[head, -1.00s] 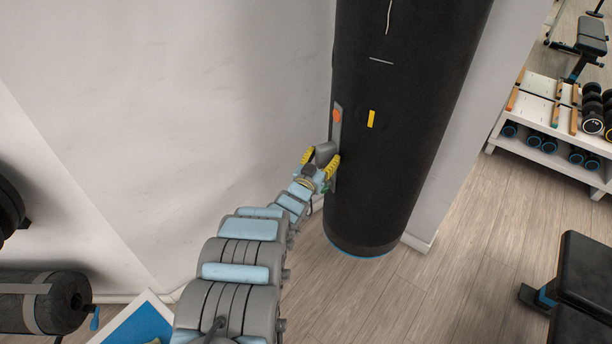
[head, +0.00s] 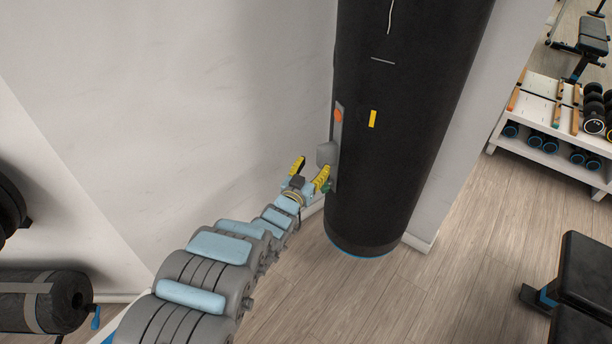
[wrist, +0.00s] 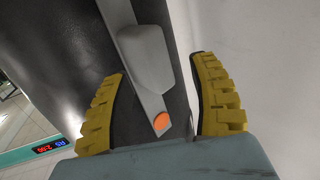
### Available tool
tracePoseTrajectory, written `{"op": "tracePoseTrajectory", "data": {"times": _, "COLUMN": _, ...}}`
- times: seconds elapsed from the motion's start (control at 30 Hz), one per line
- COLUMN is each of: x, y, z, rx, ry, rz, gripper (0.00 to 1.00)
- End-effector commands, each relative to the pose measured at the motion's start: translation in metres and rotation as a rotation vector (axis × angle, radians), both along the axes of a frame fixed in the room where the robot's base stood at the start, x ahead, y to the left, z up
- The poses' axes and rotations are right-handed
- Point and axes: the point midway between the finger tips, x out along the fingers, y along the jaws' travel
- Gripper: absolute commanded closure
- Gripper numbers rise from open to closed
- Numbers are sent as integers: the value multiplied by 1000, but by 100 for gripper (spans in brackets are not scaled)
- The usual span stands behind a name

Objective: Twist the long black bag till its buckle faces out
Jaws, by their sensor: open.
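The long black bag (head: 400,130) hangs upright in front of the wall. A grey strap with an orange dot and a grey block-shaped buckle (head: 326,153) is on its left side in the head view. In the wrist view the buckle (wrist: 145,58) sits on the strap, beyond the fingers, with the orange dot nearer to me. My gripper (head: 310,172) is open, just left of and below the buckle. Its yellow fingers (wrist: 158,105) are spread either side of the strap line, with nothing held. A yellow mark (head: 372,118) shows on the bag's front.
The white wall (head: 200,90) is close behind and left of the bag. A black roll (head: 45,300) lies at lower left. A black bench (head: 580,290) stands at lower right, a dumbbell rack (head: 555,135) at upper right. Wooden floor right of the bag is clear.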

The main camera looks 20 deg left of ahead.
Motion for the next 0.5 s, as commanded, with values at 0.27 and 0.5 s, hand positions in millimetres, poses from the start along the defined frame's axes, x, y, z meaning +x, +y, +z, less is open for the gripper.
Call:
{"op": "tracePoseTrajectory", "data": {"times": 0.27, "x": -19, "y": 7, "z": -1, "rx": 1, "ry": 2, "rz": 3, "gripper": 39}}
{"op": "tracePoseTrajectory", "data": {"times": 0.5, "x": -32, "y": 10, "z": -2, "rx": 1, "ry": 3, "rz": 3, "gripper": 39}}
